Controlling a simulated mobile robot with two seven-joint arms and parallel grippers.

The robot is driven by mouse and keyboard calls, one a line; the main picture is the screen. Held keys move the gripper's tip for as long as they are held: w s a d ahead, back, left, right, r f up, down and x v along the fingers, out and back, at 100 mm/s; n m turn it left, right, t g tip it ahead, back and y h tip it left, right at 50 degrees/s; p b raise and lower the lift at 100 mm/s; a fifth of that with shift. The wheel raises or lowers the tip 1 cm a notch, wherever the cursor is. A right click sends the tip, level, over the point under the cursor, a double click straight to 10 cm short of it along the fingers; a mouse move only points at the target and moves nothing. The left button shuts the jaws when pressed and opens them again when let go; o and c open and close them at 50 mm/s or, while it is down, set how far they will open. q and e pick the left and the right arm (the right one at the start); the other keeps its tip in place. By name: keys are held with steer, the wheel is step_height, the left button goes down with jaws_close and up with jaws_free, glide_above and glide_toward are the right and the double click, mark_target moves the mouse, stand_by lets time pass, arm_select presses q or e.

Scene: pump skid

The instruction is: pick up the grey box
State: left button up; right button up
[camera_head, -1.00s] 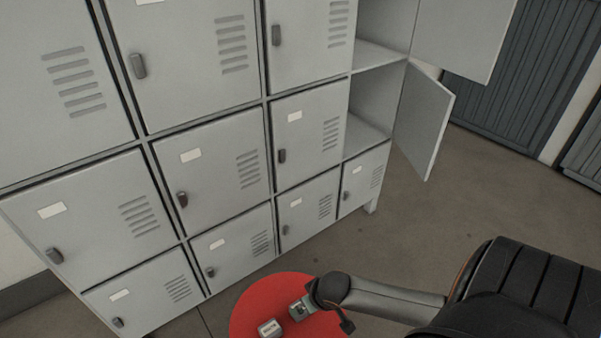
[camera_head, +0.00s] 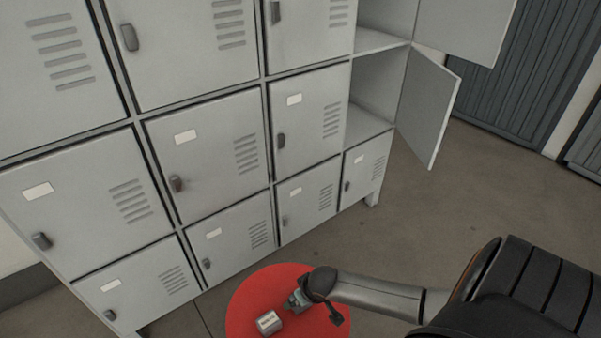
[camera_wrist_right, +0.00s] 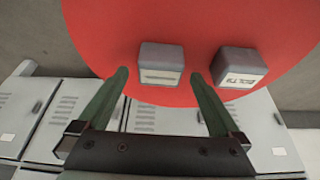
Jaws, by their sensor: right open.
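Two small grey boxes stand on a round red table top (camera_head: 245,300). In the right wrist view, a grey box (camera_wrist_right: 161,66) with a plain pale label stands ahead of my right gripper (camera_wrist_right: 160,76), in line with the gap between its fingertips. A second grey box (camera_wrist_right: 240,68), labelled BOLTS, stands to its right, outside the fingers. My right gripper is open, with a finger on either side of the gap. I cannot tell whether it touches the first box. In the head view, one labelled box (camera_head: 268,323) shows left of my right gripper (camera_head: 294,302), which largely hides the other.
A bank of grey lockers (camera_head: 205,150) stands behind and left of the red table top. Two locker doors at the right hang open, the lower one (camera_head: 428,105) sticking out over the floor. The floor (camera_head: 480,190) right of the lockers is clear.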

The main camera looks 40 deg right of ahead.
steer(key=shift+b+x, duration=0.4)
steer(key=shift+x, duration=0.8)
steer(key=shift+r, duration=0.1)
steer(key=c, duration=1.5)
steer(key=shift+r, duration=0.15)
